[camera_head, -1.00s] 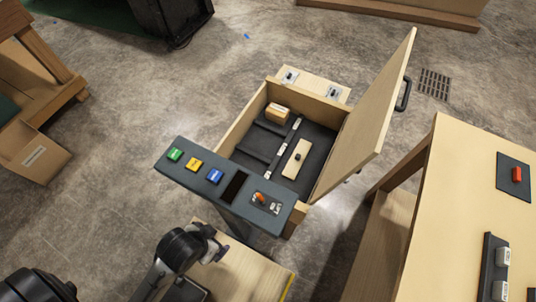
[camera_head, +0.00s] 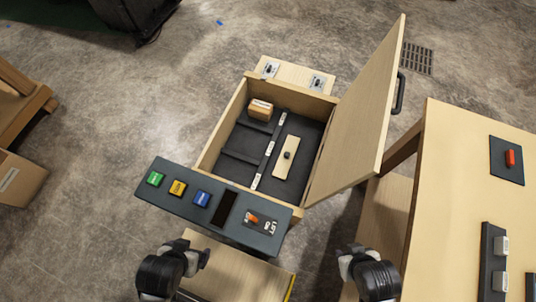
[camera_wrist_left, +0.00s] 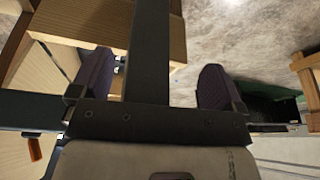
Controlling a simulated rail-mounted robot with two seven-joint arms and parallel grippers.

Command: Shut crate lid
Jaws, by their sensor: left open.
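The wooden crate (camera_head: 207,150) stands open in the middle of the head view. Its lid (camera_head: 358,115) is raised along the crate's right side and leans outward, with a black handle (camera_head: 399,93) on its outer face. My left gripper (camera_head: 201,258) is below the console panel, apart from the lid; in the left wrist view its fingers (camera_wrist_left: 155,82) are spread, with a dark post showing between them. My right gripper (camera_head: 350,252) is at the bottom, below the lid and apart from it; its fingers are too small to judge.
A dark console panel (camera_head: 170,203) with green, yellow and blue buttons and an orange lift switch lies along the crate's near edge. A small box (camera_head: 260,109) and a block with a knob (camera_head: 286,158) lie inside. A wooden table (camera_head: 450,190) stands at right.

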